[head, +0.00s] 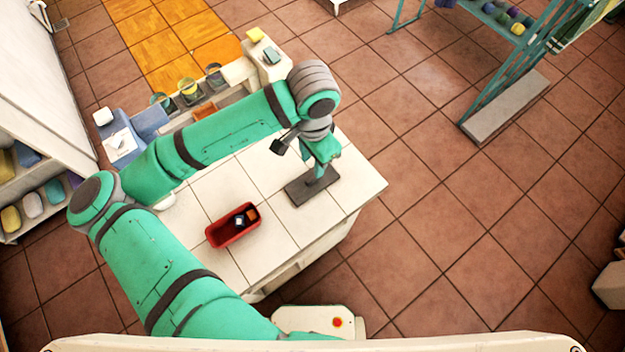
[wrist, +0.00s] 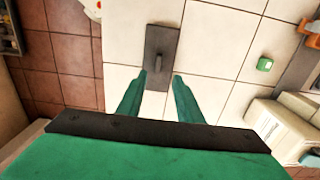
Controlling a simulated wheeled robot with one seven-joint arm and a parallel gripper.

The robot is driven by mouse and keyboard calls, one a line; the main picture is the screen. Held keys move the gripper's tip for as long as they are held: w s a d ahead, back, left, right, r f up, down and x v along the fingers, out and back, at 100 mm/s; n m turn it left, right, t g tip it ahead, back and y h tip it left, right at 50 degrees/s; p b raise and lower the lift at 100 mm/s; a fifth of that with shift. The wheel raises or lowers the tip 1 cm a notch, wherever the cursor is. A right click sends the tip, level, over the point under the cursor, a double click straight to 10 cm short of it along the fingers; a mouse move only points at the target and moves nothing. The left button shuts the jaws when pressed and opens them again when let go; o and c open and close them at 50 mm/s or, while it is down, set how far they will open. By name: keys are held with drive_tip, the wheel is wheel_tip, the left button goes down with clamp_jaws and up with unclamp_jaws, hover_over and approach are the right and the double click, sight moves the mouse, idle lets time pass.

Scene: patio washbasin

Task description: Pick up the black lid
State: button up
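The black lid (head: 298,194) is a dark grey rectangular plate lying flat on the white tiled counter, near its right end. In the wrist view the lid (wrist: 160,38) lies ahead of my fingers, with a small raised handle (wrist: 160,62) at its middle. My gripper (wrist: 160,74) is open, its two green fingers apart with nothing held between them. The handle lines up with the gap between the fingertips. In the head view my gripper (head: 318,176) points down over the lid and hides part of it. I cannot tell the exact height gap.
A red bin (head: 225,238) with small items inside stands on the counter (head: 262,258), left of the lid. A small green object (wrist: 264,64) shows on the right in the wrist view. Several cups (head: 188,88) stand along the back.

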sight(312, 178)
drive_tip(key=shift+s+a+f, duration=0.1)
drive_tip(key=shift+s+f, duration=0.1)
drive_tip(key=shift+f, duration=1.6)
drive_tip(key=shift+s+f, duration=0.15)
drive_tip(key=shift+f, duration=1.65)
clamp_jaws()
